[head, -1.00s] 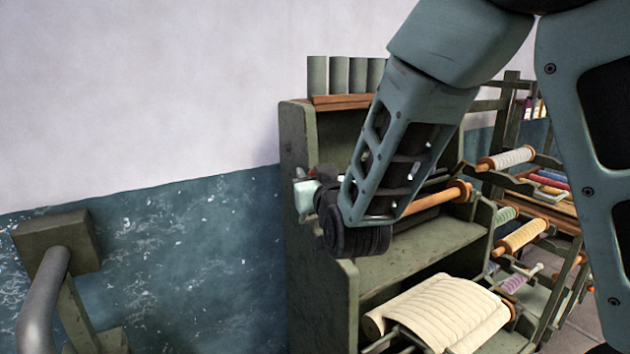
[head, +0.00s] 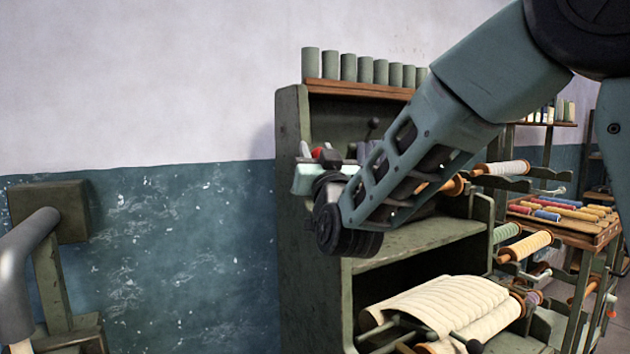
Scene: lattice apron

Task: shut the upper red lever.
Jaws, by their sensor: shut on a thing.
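A small red piece, which I take to be the upper red lever (head: 317,153), shows at the left side of the green shelf unit in the head view. My gripper (head: 316,156) is at it, shut, with the red between its fingers. The pale gripper body and dark wrist are just below and in front, and they hide most of the lever. How far the lever is turned cannot be told. No other red lever can be made out.
The worn green shelf unit (head: 295,230) stands against the wall, with several grey-green cylinders (head: 348,66) on top. Cream cloth rolls (head: 440,305) lie low in it. Racks of thread spools (head: 525,245) stand to the right. A grey pipe-like bar (head: 22,260) is at lower left.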

